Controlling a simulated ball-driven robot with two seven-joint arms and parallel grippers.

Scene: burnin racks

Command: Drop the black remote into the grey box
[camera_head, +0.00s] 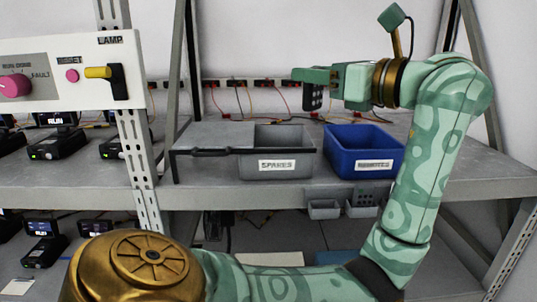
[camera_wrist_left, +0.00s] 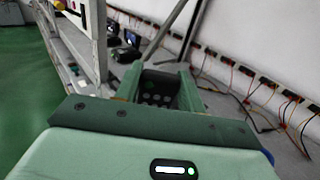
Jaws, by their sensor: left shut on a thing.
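My left gripper (camera_head: 308,76) is shut on the black remote (camera_head: 313,97), which hangs down from its fingers with its buttons showing. In the left wrist view the remote (camera_wrist_left: 158,88) sits between the two green fingers (camera_wrist_left: 158,80). The grey box (camera_head: 277,166), labelled SPARES, stands on the shelf. Its right part is open; a grey lid (camera_head: 215,134) with a black handle lies to the left, level with the rim. In the picture the remote is above the box's back right corner; its depth over the box is hard to tell. My right gripper is not in view.
A blue box (camera_head: 365,167), with a label that seems to read REMOTES, stands just right of the grey box. A white panel (camera_head: 68,73) with a yellow-handled switch and posts stand at the left. Cables and a power strip (camera_head: 240,84) run behind. Small bins (camera_head: 325,210) sit below.

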